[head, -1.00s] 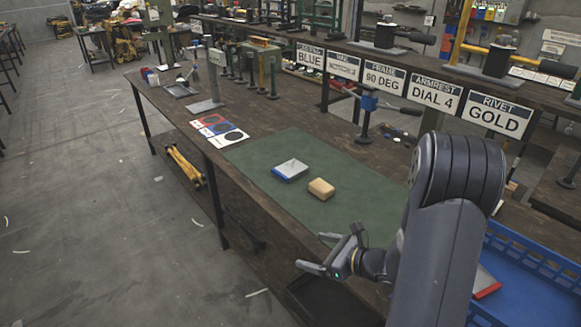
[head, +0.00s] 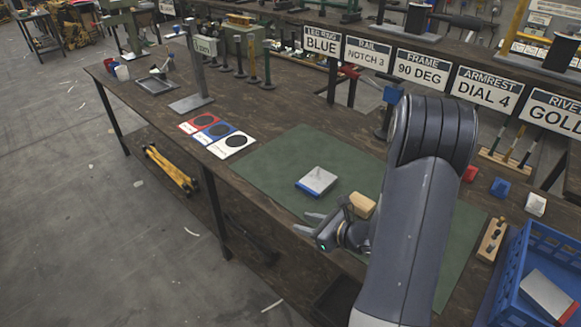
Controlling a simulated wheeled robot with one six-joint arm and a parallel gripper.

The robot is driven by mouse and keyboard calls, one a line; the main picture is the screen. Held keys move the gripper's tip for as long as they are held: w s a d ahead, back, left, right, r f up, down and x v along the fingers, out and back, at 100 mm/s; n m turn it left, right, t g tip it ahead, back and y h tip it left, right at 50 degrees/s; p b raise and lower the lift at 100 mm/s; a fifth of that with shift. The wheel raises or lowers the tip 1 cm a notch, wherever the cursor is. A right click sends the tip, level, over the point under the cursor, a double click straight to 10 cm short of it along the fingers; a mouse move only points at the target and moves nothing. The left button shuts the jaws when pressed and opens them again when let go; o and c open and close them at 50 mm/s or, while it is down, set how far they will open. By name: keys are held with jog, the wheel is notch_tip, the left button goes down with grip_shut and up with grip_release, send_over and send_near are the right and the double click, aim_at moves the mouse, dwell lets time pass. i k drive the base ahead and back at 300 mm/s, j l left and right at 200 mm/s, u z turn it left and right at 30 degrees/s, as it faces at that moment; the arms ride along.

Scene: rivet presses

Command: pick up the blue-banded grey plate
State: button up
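The blue-banded grey plate (head: 317,180) lies flat on the green mat (head: 270,163), its blue band along the near left edge. My gripper (head: 308,222) is in front of the plate, near the mat's front edge, pointing left. Its fingers look apart, with nothing visible between them. It appears apart from the plate. My arm hides part of the mat's right side.
A tan block (head: 361,204) sits right of the plate, close behind my gripper. A blue crate (head: 540,255) at the right holds a red-banded grey plate (head: 548,293). Red, blue and white marked cards (head: 216,134) lie left of the mat.

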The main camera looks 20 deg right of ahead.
aim_at(315, 184)
jog(key=i+j, duration=1.15)
jog(key=i, duration=0.15)
jog(key=i+j+z, duration=0.2)
jog(key=i+j, duration=0.25)
jog(key=i+j+z, duration=0.15)
jog(key=i+j, duration=0.3)
jog(key=j, duration=0.2)
jog(key=z, duration=2.75)
